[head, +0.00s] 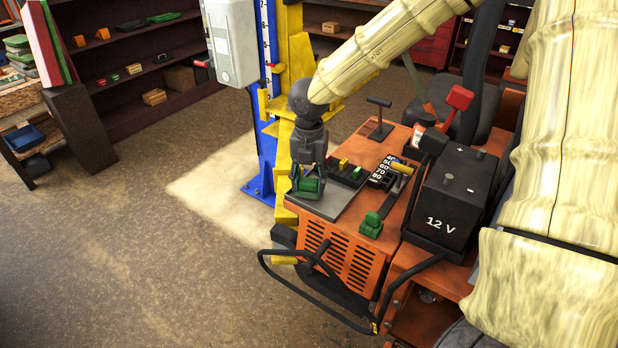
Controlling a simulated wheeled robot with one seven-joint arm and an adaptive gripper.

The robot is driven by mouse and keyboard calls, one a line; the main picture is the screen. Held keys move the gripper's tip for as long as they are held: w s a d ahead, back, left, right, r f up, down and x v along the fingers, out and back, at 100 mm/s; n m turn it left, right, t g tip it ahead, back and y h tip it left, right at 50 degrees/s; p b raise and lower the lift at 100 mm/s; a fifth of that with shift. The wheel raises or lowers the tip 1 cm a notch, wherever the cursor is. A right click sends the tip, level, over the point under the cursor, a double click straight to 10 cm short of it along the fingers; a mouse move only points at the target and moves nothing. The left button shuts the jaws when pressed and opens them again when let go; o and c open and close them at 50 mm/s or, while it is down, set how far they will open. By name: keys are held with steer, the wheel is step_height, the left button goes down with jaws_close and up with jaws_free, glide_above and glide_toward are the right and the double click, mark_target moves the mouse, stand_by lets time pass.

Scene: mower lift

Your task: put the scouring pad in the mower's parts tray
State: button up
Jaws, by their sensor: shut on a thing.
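My gripper (308,172) points down over the front left corner of the orange mower (345,245). It is shut on a small green block (307,188), which looks like the scouring pad; the fingers partly cover it. The block is at or just above a flat grey surface (333,206) on the mower's top, which may be the parts tray; I cannot tell whether they touch. A dark holder (347,173) with small yellow and green pieces is just right of the gripper.
A green part (371,225) sits on the mower's front right top. A black 12 V battery (447,200) stands to the right. A black T-handle (379,118) rises behind. The blue and yellow lift post (268,130) stands close left. Floor at left is clear.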

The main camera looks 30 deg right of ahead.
mark_target(309, 179)
steer(key=shift+f, duration=0.2)
steer(key=o, duration=0.9)
steer(key=shift+r, duration=0.15)
step_height(309, 179, up, 12)
steer(key=b, duration=0.2)
stand_by(0.4)
